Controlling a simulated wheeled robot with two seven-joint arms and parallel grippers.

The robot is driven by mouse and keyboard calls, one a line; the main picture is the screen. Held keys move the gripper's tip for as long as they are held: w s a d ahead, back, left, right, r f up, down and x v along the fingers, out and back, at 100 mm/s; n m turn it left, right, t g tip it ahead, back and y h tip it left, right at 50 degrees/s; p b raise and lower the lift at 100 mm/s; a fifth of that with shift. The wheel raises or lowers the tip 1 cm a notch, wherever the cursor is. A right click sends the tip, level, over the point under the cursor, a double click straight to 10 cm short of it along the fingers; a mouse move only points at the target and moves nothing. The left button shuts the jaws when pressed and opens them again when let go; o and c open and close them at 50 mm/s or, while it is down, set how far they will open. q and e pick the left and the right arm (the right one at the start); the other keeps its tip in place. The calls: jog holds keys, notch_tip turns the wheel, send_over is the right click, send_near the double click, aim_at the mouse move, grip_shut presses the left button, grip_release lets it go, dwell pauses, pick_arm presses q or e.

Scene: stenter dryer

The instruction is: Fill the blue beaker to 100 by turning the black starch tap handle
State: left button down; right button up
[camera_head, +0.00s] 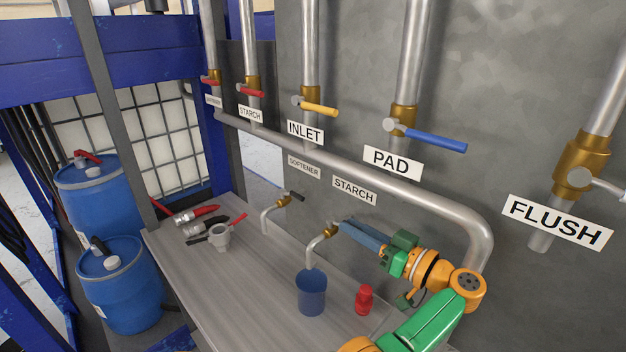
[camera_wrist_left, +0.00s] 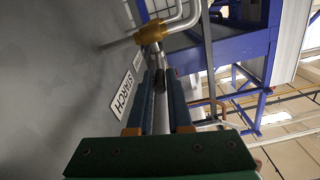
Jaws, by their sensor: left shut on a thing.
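The blue beaker (camera_head: 311,295) stands upright on the grey bench, under the curved spout (camera_head: 314,250) of the starch tap. Its contents and any scale marks cannot be made out. The brass starch tap (camera_head: 330,230) sits on the wall below a STARCH label (camera_head: 354,191); its brass body also shows in the left wrist view (camera_wrist_left: 150,32). My left gripper (camera_head: 349,229) reaches in from the right and is shut on the black handle, which the fingers mostly hide. In the left wrist view the handle (camera_wrist_left: 158,82) lies between the two fingers. My right gripper is not in view.
A red bottle (camera_head: 364,299) stands right of the beaker. A large pipe (camera_head: 380,180) runs above. The bench front is clear.

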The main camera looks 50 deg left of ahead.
pick_arm(q)
jog(key=m+t+p, duration=0.1)
jog(key=t, duration=0.1)
jog(key=s+m+t+p, duration=0.1)
jog(key=t+p, duration=0.1)
jog(key=s+m+t+p, duration=0.1)
jog(key=m+t+p, duration=0.1)
jog(key=shift+s+h, duration=0.2)
jog(key=shift+h, duration=0.1)
jog(key=shift+a, duration=0.1)
jog(key=shift+s+a+m+t+h, duration=0.1)
jog(key=shift+s+m+t+h, duration=0.15)
jog(key=shift+m+t, duration=0.4)
jog(key=shift+s+a+m+t+h, duration=0.1)
jog(key=shift+s+m+t+h, duration=0.2)
jog(key=shift+t, duration=0.65)
jog(key=shift+f, duration=0.15)
dwell(1.1)
